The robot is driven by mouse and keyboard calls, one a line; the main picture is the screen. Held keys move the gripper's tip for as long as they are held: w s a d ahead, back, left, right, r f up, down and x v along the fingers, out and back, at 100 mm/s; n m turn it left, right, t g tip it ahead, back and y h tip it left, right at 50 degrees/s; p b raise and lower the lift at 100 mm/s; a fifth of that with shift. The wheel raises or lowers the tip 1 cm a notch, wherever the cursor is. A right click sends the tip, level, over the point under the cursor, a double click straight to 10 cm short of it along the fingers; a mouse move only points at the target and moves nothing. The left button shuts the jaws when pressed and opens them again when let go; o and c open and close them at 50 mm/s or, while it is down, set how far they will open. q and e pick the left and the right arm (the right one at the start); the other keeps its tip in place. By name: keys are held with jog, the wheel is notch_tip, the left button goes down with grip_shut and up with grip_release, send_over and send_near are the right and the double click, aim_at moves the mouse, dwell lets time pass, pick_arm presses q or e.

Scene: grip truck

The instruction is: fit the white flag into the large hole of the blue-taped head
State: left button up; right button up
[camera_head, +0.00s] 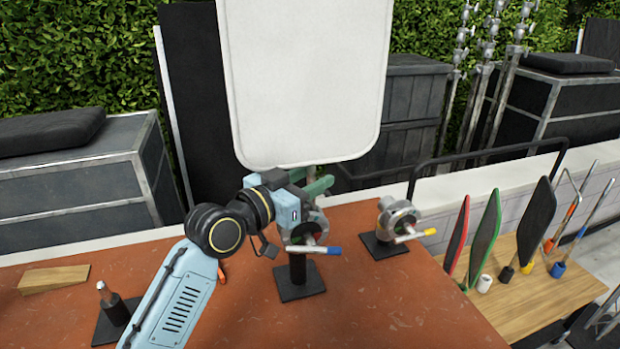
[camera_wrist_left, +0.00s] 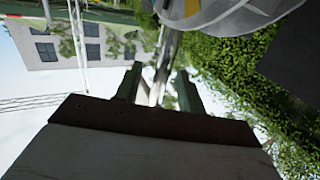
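The white flag (camera_head: 305,80) stands upright as a large panel above the table, its metal pin pointing down. My left gripper (camera_head: 318,187) is shut on the pin just below the panel. In the left wrist view the pin (camera_wrist_left: 160,72) runs between the green fingers, beside the head's round grey plate (camera_wrist_left: 225,12). The blue-taped head (camera_head: 302,228), with a blue-tipped handle, stands on a black base directly below the gripper, partly hidden by it. I cannot tell whether the pin's tip is in the large hole. My right gripper is not in view.
A yellow-taped head (camera_head: 398,218) stands to the right on the orange table (camera_head: 400,310). A wooden wedge (camera_head: 54,278) and a black base with a metal stud (camera_head: 115,315) are at left. Coloured flags (camera_head: 485,235) stand on the wooden bench at right.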

pick_arm(q)
jog(key=shift+a, duration=0.1)
jog(key=v, duration=1.3)
jog(key=shift+s+b, duration=0.15)
jog(key=shift+b, duration=0.3)
